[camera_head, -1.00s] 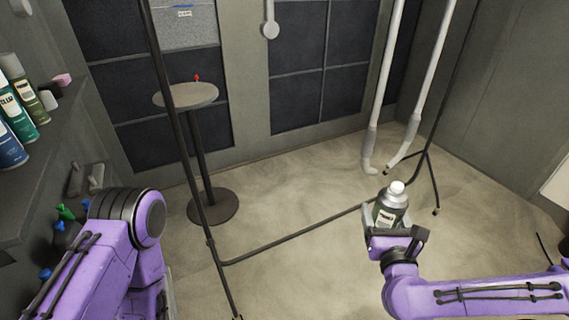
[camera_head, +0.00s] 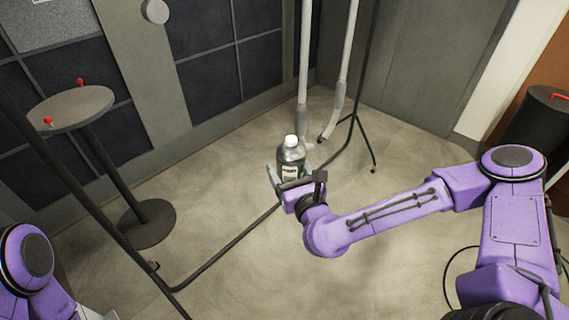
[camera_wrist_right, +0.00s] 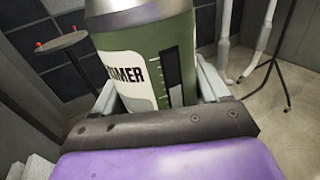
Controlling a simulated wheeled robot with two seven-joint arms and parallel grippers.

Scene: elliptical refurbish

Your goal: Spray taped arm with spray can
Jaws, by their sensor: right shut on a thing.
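The spray can (camera_head: 291,160) is green with a white cap and a pale label. My right gripper (camera_head: 288,176) is shut on it and holds it upright, in the middle of the head view. In the right wrist view the can (camera_wrist_right: 160,65) fills the upper middle, between the fingers, with part of its label readable. Two white arm-shaped pieces (camera_head: 304,60) hang from above behind the can, with greyer lower ends (camera_head: 333,118). I cannot make out tape on them. My left arm shows only in part at the lower left; its gripper is out of the picture.
A dark rack frame (camera_head: 225,247) runs along the floor, with an upright at the left and a splayed foot near the hanging arms. A round table (camera_head: 70,108) with small red items stands at left. A black bin (camera_head: 540,125) stands at right.

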